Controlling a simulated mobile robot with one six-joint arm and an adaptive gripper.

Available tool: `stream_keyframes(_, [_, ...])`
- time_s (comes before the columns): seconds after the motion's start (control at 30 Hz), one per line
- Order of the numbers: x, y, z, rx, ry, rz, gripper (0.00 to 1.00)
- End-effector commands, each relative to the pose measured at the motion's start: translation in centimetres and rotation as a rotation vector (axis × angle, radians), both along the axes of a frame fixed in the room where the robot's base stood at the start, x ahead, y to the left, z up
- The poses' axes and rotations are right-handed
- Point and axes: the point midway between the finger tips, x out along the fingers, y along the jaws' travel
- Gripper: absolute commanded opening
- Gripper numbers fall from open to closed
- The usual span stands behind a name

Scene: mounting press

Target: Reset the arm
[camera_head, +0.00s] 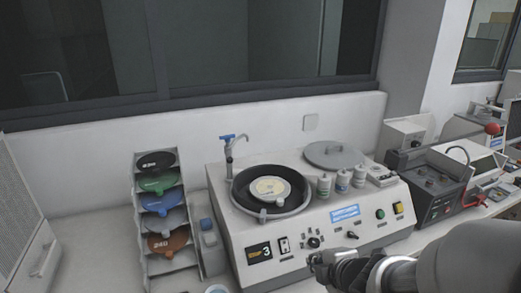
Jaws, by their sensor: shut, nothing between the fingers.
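My arm reaches in from the lower right corner of the head camera view. My gripper (322,262) is at its left end, low in front of the grinding machine's front panel. It is small and dark here, and its fingers look closed with nothing held. Whether it touches the panel I cannot tell. The grey grinding machine (375,222) has a round black bowl (237,190) with a pale disc (269,189) in it, a blue-handled tap (229,148), and a grey round lid (333,155) at the back.
A rack (145,205) of coloured discs stands left of the machine. White bottles (342,182) stand on the machine's top. A dark device (428,185) and other equipment crowd the bench to the right. A white cabinet (25,240) is at the far left.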

Motion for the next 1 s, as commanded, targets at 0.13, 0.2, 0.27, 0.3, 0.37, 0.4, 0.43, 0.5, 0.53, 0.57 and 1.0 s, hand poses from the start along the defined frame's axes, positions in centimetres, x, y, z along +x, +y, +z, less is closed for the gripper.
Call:
stream_keyframes(0.13, [-2.5,-3.4,4.7,0.129,0.018,-0.41,0.0])
stream_keyframes(0.2, [-5.1,-4.4,6.4,0.245,0.045,-0.634,0.0])
stream_keyframes(0.27, [-7.8,-4.4,7.4,0.361,0.08,-0.811,0.0])
stream_keyframes(0.3, [-9.7,-4.1,7.8,0.44,0.107,-0.919,0.0])
stream_keyframes(0.37, [-12.5,-3.1,8.3,0.556,0.157,-1.059,0.0])
stream_keyframes(0.4, [-14.2,-2.3,8.5,0.625,0.194,-1.136,0.0])
stream_keyframes(0.43, [-15.4,-1.7,8.6,0.673,0.224,-1.187,0.0])
stream_keyframes(0.5, [-17.8,-0.2,8.8,0.762,0.288,-1.283,0.0])
stream_keyframes(0.53, [-18.6,0.3,8.8,0.791,0.313,-1.312,0.0])
stream_keyframes(0.57, [-19.3,0.9,8.8,0.816,0.336,-1.337,0.0])
stream_keyframes(1.0, [-21.4,2.2,8.9,0.876,0.405,-1.409,0.0])
